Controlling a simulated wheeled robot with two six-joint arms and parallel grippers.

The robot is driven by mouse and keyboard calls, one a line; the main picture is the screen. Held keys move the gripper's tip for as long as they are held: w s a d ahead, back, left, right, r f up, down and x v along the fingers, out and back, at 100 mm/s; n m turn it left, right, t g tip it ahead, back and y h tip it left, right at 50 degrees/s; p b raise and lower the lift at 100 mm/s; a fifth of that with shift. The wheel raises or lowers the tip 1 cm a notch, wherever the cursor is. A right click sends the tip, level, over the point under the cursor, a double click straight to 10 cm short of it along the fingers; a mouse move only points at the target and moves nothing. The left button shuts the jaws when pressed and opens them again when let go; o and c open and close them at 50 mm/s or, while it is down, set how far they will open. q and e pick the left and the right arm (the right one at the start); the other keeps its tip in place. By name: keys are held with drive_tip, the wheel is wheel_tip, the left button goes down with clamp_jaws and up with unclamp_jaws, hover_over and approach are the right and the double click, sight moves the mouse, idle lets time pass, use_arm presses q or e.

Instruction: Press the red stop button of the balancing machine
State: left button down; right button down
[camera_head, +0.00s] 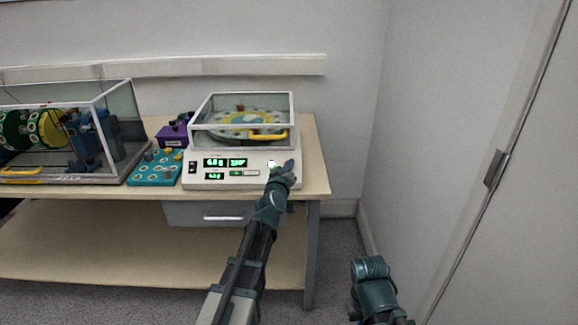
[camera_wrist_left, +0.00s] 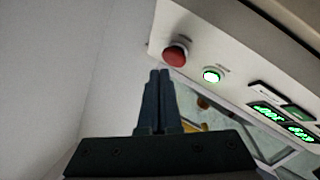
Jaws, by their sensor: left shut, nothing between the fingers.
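The balancing machine (camera_head: 215,184) is a white console with green displays and a clear-walled box on top. Its red stop button (camera_wrist_left: 175,55) shows in the left wrist view, at the panel's end beside a green-lit button (camera_wrist_left: 211,76). In the head view my left gripper hides the red button. My left gripper (camera_head: 289,165) is over the right end of the panel, shut and empty. In the left wrist view its fingertips (camera_wrist_left: 159,73) are close to the red button; I cannot tell whether they touch it. Part of my right arm shows at lower right; its gripper is out of view.
The machine stands at the right end of a wooden table (camera_head: 316,165). Left of it are a teal control box (camera_head: 154,180), a purple box (camera_head: 173,134) and a larger clear-walled machine (camera_head: 60,175). A wall and a door are on the right.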

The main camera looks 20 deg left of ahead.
use_arm(q)
drive_tip(key=shift+w+a+f+b, duration=0.1)
drive_tip(key=shift+w+f+b, duration=0.4)
drive_tip(key=shift+f+b, duration=0.1)
idle(0.9)
drive_tip(key=shift+r, duration=0.15)
drive_tip(key=shift+s+r+p, duration=0.45)
drive_tip(key=shift+s+p, duration=0.05)
drive_tip(key=shift+p, duration=0.1)
drive_tip(key=s+r+p, duration=0.1)
drive_tip(key=r+p, duration=0.1)
drive_tip(key=s+d+r+p, duration=0.1)
drive_tip(key=s, duration=0.1)
drive_tip(key=shift+s+d+r+p, duration=0.1)
drive_tip(key=shift+s+r+p, duration=0.05)
drive_tip(key=shift+r+p, duration=0.2)
idle(0.7)
